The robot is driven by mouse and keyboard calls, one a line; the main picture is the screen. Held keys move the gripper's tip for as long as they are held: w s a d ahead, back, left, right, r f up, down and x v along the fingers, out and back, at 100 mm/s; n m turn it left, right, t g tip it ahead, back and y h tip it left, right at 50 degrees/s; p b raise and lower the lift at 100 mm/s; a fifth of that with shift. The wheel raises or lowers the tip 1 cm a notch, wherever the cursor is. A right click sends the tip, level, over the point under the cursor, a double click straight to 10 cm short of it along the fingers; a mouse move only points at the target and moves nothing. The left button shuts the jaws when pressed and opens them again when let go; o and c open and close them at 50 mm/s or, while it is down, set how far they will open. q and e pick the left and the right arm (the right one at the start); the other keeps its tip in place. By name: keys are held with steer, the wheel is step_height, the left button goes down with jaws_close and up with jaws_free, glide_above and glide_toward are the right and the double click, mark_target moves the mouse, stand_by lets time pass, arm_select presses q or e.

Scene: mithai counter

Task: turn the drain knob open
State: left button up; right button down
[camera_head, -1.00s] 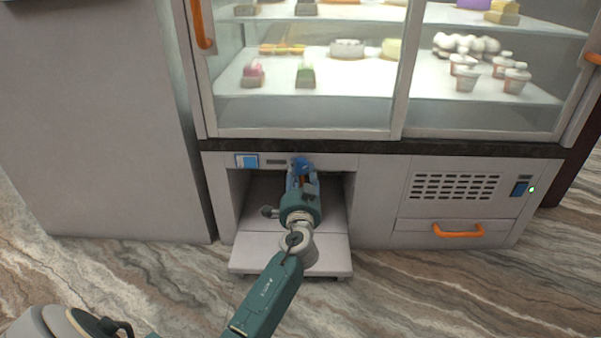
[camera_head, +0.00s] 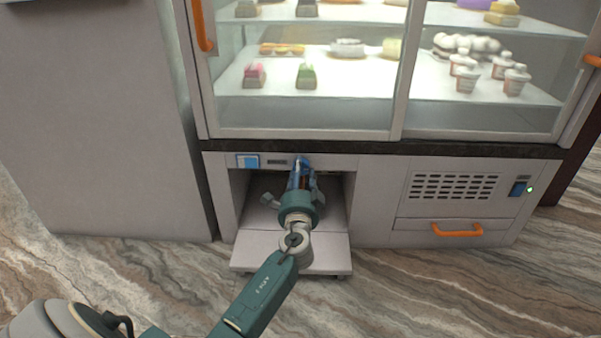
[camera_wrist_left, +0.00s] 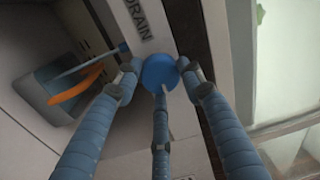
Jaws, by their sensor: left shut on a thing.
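The drain knob (camera_wrist_left: 160,73) is a round blue knob beside the printed word DRAIN (camera_wrist_left: 148,20) in the left wrist view. My left gripper (camera_wrist_left: 160,80) has its blue jointed fingers around the knob and is shut on it. In the head view my left gripper (camera_head: 303,172) reaches to the panel strip above the open recess under the display case, and its fingers mostly hide the knob. My right gripper is not in view.
A pale shelf (camera_head: 290,255) sticks out of the recess below my left arm. A blue-and-white label (camera_head: 248,161) is left of the gripper. A vented panel (camera_head: 453,187) and a drawer with an orange handle (camera_head: 457,230) are at right. Glass doors stand above.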

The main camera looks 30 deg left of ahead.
arm_select(q)
steer(key=shift+w+d+r, duration=0.1)
steer(key=shift+d+r, duration=0.05)
steer(key=shift+d, duration=0.05)
steer(key=o, duration=1.1)
steer(key=shift+o, duration=0.2)
steer(key=shift+s+d, duration=0.15)
steer(key=shift+s, duration=0.1)
steer(key=v, duration=1.1)
steer(key=shift+s, duration=0.2)
steer(key=shift+d, duration=0.1)
